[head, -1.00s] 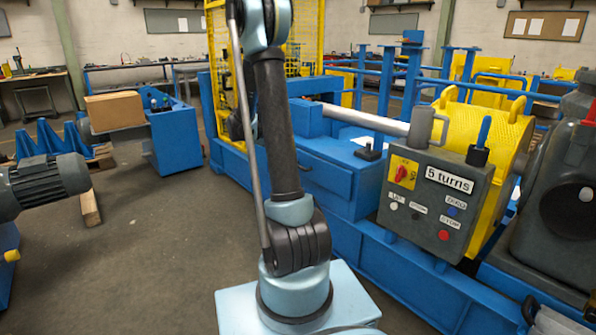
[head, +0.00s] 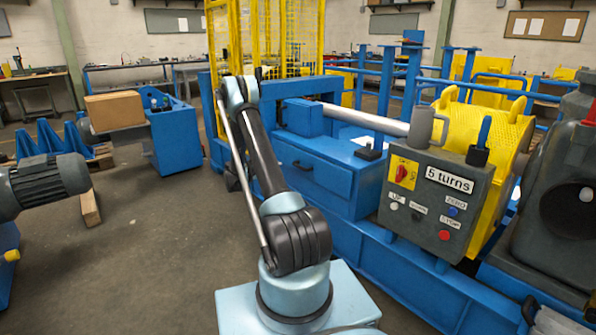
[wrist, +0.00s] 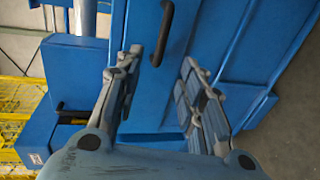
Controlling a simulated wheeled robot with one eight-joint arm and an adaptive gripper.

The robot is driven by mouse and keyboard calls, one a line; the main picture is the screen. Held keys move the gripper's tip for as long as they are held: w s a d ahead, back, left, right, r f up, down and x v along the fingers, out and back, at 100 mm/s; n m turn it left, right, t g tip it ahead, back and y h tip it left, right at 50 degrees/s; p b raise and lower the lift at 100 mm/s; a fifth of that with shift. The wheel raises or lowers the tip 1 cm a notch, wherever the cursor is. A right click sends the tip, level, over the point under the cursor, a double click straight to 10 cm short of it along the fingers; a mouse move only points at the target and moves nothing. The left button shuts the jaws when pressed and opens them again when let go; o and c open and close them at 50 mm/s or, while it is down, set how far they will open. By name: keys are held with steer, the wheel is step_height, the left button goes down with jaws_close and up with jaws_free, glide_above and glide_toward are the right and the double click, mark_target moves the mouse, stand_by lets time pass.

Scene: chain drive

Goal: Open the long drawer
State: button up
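The blue drawer front (head: 325,178) is on the side of the blue machine bench, right of my arm in the head view. In the wrist view the blue front (wrist: 205,35) fills the middle, and the black curved handle (wrist: 164,32) stands at the top centre. My gripper (wrist: 162,60) is open, its two fingers spread and nothing between them. The handle lies just ahead of the fingertips, nearer the left finger. In the head view my arm hides most of the gripper.
A grey control box (head: 428,200) labelled "5 turns" stands right of the drawer. A yellow mesh guard (head: 275,40) rises behind my arm. A cardboard box (head: 114,111) and a grey motor (head: 45,185) are at left. Open floor (head: 150,260) lies between.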

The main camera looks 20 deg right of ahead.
mark_target(298, 167)
steer(key=x, duration=1.7)
steer(key=shift+w+d+f, duration=0.25)
steer(key=shift+a, duration=0.1)
jaws_close()
